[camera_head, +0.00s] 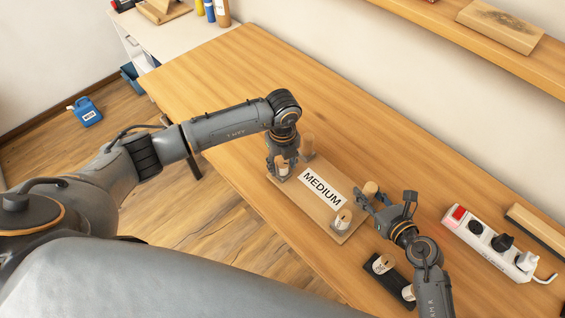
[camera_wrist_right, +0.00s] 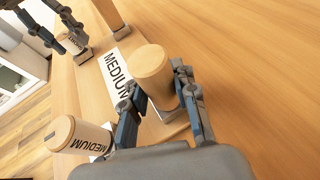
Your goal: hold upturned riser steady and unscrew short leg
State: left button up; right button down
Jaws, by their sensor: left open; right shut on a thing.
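The upturned riser (camera_head: 322,186) is a wooden board with a white MEDIUM label, lying on the table with round wooden legs standing up at its corners. My right gripper (camera_head: 372,200) is shut on the far right leg (camera_head: 370,187); in the right wrist view this plain-topped leg (camera_wrist_right: 150,65) stands between its fingers. The near right leg (camera_head: 343,217), labelled MEDIUM, stands free beside it. My left gripper (camera_head: 282,165) is open, with its fingers around the labelled near left leg (camera_wrist_right: 76,42). The far left leg (camera_head: 307,144) stands clear behind it.
A dark tray (camera_head: 393,276) with two loose labelled legs lies near my right forearm. A white power strip (camera_head: 490,243) with plugs is to the right. A shelf hangs over the table's back. The table's far left is clear.

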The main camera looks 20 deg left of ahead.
pick_arm(q)
jog(key=m, duration=1.4)
jog(key=shift+c, duration=0.2)
grip_shut()
jog(key=n, duration=0.5)
jog(key=shift+n, duration=0.5)
jog(key=n, duration=0.4)
